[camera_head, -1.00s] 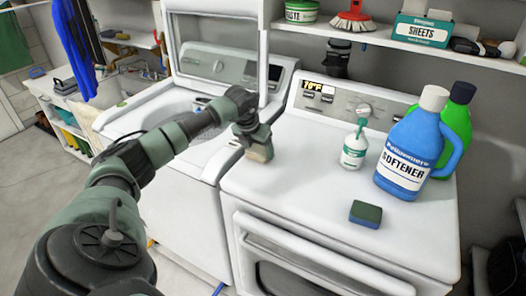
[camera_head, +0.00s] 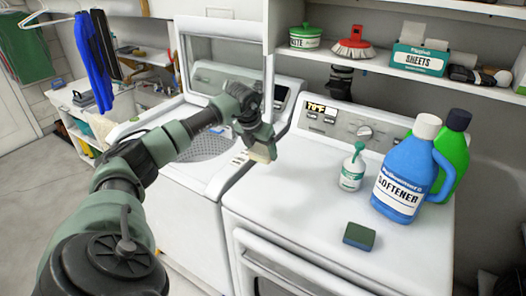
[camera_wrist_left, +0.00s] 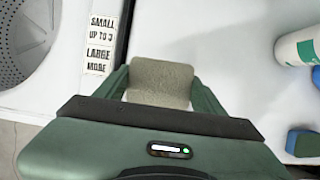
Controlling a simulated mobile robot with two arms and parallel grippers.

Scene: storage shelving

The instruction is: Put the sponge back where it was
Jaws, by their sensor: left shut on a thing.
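My left gripper (camera_head: 260,143) is shut on a beige-grey, sponge-like block (camera_head: 262,153). It holds the block over the left part of the dryer top (camera_head: 300,185), close to the gap beside the washer. In the left wrist view the block (camera_wrist_left: 160,82) shows between the two fingers, above a white surface. A second sponge, blue with a green top (camera_head: 359,236), lies on the dryer top near its front. My right gripper is not in view.
A small white bottle with a green pump (camera_head: 352,170) and a blue softener jug (camera_head: 405,175) stand on the dryer, a green jug (camera_head: 453,150) behind. The washer (camera_head: 195,150) is open at left. A shelf (camera_head: 390,68) above holds a brush (camera_head: 354,43) and a sheets box (camera_head: 420,58).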

